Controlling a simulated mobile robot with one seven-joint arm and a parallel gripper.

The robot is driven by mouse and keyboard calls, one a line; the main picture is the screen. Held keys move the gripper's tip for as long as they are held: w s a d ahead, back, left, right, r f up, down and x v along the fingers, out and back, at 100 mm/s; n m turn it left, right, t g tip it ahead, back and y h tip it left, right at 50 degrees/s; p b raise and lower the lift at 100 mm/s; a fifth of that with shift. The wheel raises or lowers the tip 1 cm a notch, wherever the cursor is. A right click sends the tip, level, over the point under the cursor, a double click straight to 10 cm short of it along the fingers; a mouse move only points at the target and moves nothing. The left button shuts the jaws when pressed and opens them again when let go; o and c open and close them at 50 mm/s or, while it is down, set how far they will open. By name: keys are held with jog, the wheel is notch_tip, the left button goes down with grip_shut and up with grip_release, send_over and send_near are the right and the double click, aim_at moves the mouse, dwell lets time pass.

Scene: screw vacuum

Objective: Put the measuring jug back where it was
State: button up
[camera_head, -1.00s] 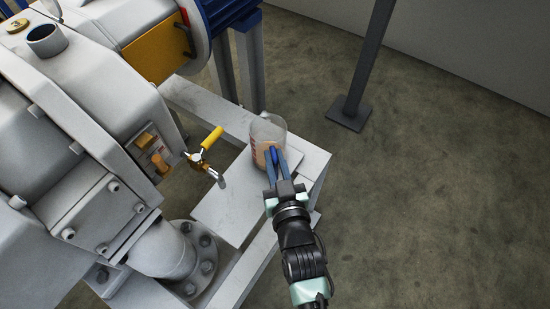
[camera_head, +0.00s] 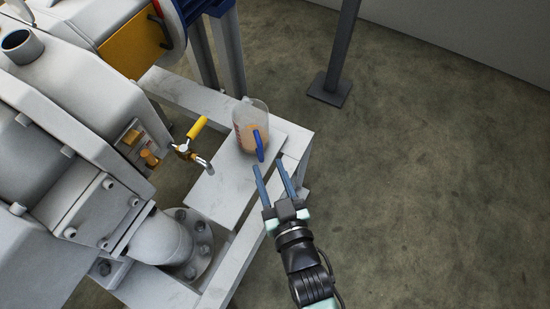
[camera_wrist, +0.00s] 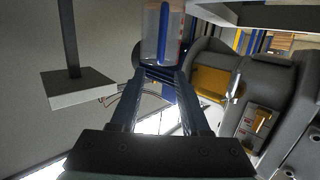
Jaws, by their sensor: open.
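The measuring jug (camera_head: 246,118) is clear with a blue handle (camera_head: 259,145) and holds some orange-brown liquid. It stands upright on the grey plate (camera_head: 222,188) beside the machine, to the right of the yellow-handled tap. My gripper (camera_head: 267,166) is open and empty. Its fingertips are apart from the jug, a little below and to the right of the handle in the head view. In the wrist view the jug (camera_wrist: 176,32) is ahead of my gripper's fingers (camera_wrist: 160,80), with its handle facing them.
The tap with a yellow lever (camera_head: 197,128) projects toward the plate from the left. The grey machine (camera_head: 75,130) fills the left side. A dark post (camera_head: 338,65) stands on the floor behind. The floor at the right is clear.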

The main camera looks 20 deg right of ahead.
jog(key=v, duration=0.3)
jog(key=shift+s, duration=0.3)
jog(key=w+a+r+t, duration=0.2)
jog(key=w+r, duration=0.3)
jog(key=r, duration=0.5)
jog(key=w+a+r+t+y, duration=0.1)
jog(key=w+a+r+t, duration=0.15)
jog(key=w+r, duration=0.45)
jog(key=w+a+r+t, duration=0.1)
jog(key=w+a+r, duration=0.15)
jog(key=r, duration=0.95)
jog(key=s+a+r+t, duration=0.1)
jog(key=s+r+t, duration=0.1)
jog(key=r, duration=0.8)
jog(key=s+a+r+n+t, duration=0.1)
jog(key=s+r, duration=0.3)
jog(key=r, duration=0.6)
jog(key=s+a+r+t+y, duration=0.1)
jog(key=s+r+t, duration=0.2)
jog(key=r, duration=0.8)
jog(key=shift+s+a, duration=0.15)
jog(key=shift+s, duration=0.35)
jog(key=shift+p, duration=0.3)
